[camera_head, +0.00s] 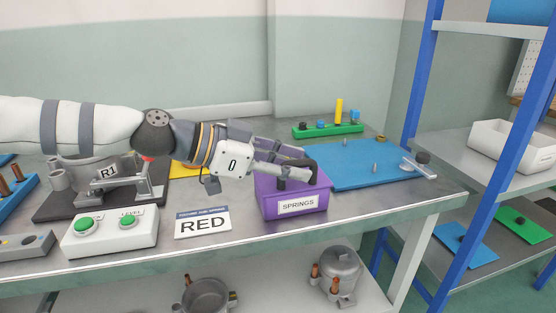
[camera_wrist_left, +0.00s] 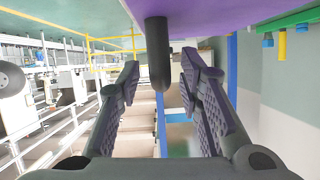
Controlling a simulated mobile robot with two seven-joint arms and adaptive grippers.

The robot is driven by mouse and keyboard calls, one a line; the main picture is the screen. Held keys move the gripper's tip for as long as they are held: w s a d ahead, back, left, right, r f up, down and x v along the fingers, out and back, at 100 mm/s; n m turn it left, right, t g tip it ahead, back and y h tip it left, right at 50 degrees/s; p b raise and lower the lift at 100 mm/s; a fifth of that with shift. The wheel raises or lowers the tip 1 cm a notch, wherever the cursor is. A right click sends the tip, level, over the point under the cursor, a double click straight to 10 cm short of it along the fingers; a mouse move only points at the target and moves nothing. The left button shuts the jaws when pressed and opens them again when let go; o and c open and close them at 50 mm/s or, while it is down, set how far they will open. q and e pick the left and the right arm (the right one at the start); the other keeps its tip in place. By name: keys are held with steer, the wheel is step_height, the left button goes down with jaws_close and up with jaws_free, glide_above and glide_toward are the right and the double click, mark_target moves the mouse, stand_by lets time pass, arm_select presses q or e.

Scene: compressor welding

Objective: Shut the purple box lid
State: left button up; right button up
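The purple box (camera_head: 296,211), labelled SPRINGS, stands on the metal workbench near its front edge, right of the RED sign. Its purple top is partly hidden by my left gripper (camera_head: 306,168), so I cannot tell there whether the lid is fully down. In the left wrist view, a purple surface (camera_wrist_left: 225,13) fills the top edge, and a dark round-ended peg (camera_wrist_left: 158,60) sticks out from it. My left gripper (camera_wrist_left: 160,72) is open, with one finger on each side of the peg; I see no clear contact. My right gripper is not in view.
A blue mat (camera_head: 358,160) with small metal parts lies right of the box. A green rack (camera_head: 327,131) stands behind. The RED sign (camera_head: 203,222) and a button box (camera_head: 110,231) stand to the left. A blue-framed shelf (camera_head: 424,75) stands at the right.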

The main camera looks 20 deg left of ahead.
arm_select(q)
steer(key=v, duration=1.1)
steer(key=shift+s+a, duration=0.1)
steer(key=shift+s, duration=0.05)
